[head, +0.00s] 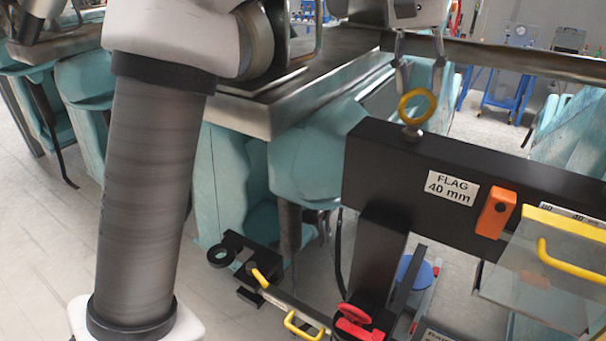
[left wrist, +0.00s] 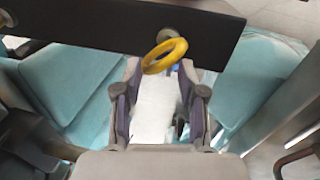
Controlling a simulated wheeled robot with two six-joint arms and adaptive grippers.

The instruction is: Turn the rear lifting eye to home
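The yellow ring-shaped lifting eye (head: 416,107) stands on a short metal stem at the left end of the black beam. It also shows in the left wrist view (left wrist: 164,56), ahead of my fingertips. My left gripper (head: 420,76) hangs above the eye in the head view with its fingers apart. In the left wrist view the open fingers (left wrist: 164,85) frame the lower part of the ring, with nothing held between them. I cannot tell whether a finger touches the ring. My right gripper is not in view.
The black beam (head: 367,165) carries a "FLAG 40 mm" label (head: 452,187) and an orange block (head: 495,213). A clear panel with a yellow handle (head: 572,261) is at the right. A red knob (head: 355,316) sits low in front. Teal coaster seats (head: 318,150) stand behind.

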